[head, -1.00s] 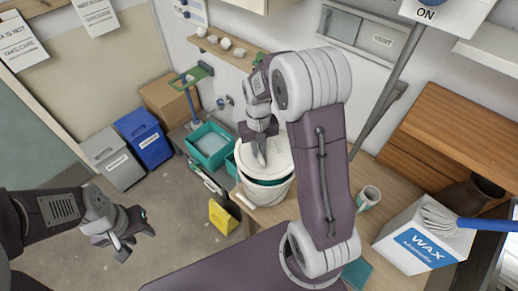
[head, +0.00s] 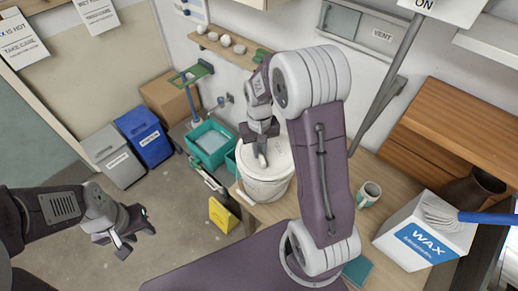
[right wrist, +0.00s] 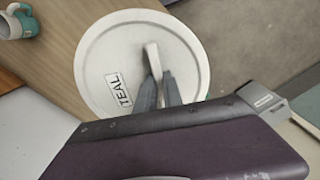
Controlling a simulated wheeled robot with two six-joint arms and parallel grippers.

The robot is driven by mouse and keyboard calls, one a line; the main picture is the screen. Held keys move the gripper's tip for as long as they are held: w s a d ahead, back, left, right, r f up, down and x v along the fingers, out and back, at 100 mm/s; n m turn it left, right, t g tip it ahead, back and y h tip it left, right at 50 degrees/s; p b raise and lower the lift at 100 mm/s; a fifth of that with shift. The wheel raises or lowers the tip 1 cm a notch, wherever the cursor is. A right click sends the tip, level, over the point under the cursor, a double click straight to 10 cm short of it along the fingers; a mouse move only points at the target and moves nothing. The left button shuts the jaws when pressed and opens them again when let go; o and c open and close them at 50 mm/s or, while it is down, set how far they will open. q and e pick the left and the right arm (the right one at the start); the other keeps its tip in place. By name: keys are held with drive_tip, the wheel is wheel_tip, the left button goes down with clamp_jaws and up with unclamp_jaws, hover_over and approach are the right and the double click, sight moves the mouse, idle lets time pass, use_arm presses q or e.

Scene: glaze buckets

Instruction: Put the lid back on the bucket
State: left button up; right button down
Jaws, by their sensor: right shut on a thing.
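The white bucket (head: 265,190) stands on the wooden bench in the middle of the head view. The round white lid (head: 281,155), labelled TEAL, rests over the bucket's mouth and looks about level. In the right wrist view the lid (right wrist: 112,62) shows from above, with a pale upright handle at its middle. My right gripper (head: 261,158) is shut on that handle; its fingers also show in the right wrist view (right wrist: 158,88). Whether the lid is fully seated is hard to tell. My left gripper (head: 135,240) is open and empty over the floor at left.
A mug (head: 368,194) and a white WAX box (head: 425,240) with a blue-handled brush stand to the right on the bench. Teal tubs (head: 193,153) and a yellow sign (head: 222,214) are to the left. Grey and blue bins (head: 150,143) stand on the floor.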

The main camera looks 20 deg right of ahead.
drive_tip(key=shift+w, duration=0.1)
drive_tip(key=shift+w+f+b, duration=0.1)
drive_tip(key=shift+f+b, duration=0.2)
drive_tip(key=shift+f, duration=0.6)
idle(1.2)
drive_tip(key=c, duration=0.9)
unclamp_jaws()
drive_tip(key=shift+r, duration=0.1)
wheel_tip(320, 180, up, 7)
drive_tip(key=p, duration=0.6)
drive_tip(key=shift+p, duration=0.3)
